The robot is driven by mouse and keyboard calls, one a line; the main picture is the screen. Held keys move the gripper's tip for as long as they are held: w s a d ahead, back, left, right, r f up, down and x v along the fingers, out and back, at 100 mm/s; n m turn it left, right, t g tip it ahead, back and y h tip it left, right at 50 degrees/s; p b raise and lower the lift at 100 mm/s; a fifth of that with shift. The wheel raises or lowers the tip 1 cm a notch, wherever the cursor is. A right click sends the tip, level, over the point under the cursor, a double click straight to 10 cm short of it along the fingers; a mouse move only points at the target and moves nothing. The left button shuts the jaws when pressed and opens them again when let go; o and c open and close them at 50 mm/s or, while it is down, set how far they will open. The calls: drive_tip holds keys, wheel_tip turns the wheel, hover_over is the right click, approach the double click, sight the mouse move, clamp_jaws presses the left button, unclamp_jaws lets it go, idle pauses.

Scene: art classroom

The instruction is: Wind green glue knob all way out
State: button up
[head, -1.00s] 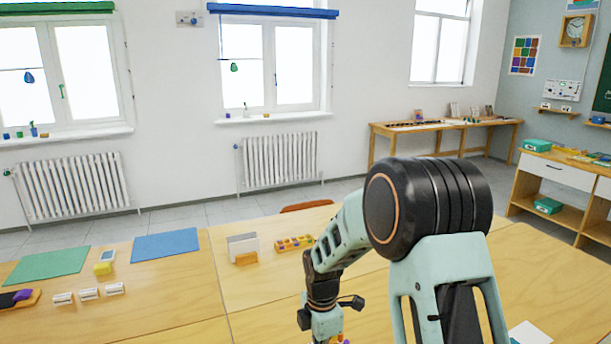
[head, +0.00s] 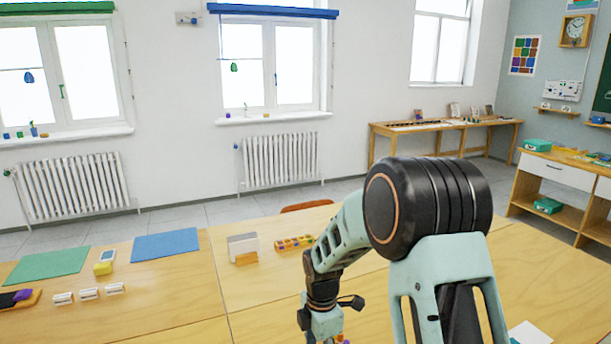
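I cannot make out a green glue knob or a glue bottle in the head view. My arm reaches down over the middle table, and its wrist end runs off the bottom edge of the picture. My gripper's fingers are below the frame, so what they touch or hold is hidden. A small bit of purple and orange (head: 343,341) shows right beside the wrist at the bottom edge, too cut off to identify.
The left table carries a green mat (head: 45,264), a blue mat (head: 165,245) and several white blocks (head: 89,293).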

idle(0.4)
drive_tip(key=shift+r+n+p, duration=0.15)
drive_tip(key=shift+n+p, duration=0.35)
drive_tip(key=shift+n, duration=0.7)
drive_tip(key=n+p, duration=0.1)
drive_tip(key=n, duration=0.3)
drive_tip(key=shift+p, duration=0.35)
drive_tip(key=shift+f+b, duration=0.75)
drive_tip(key=shift+f, duration=0.6)
drive_tip(key=c, duration=1.6)
drive_tip(key=shift+o, duration=0.2)
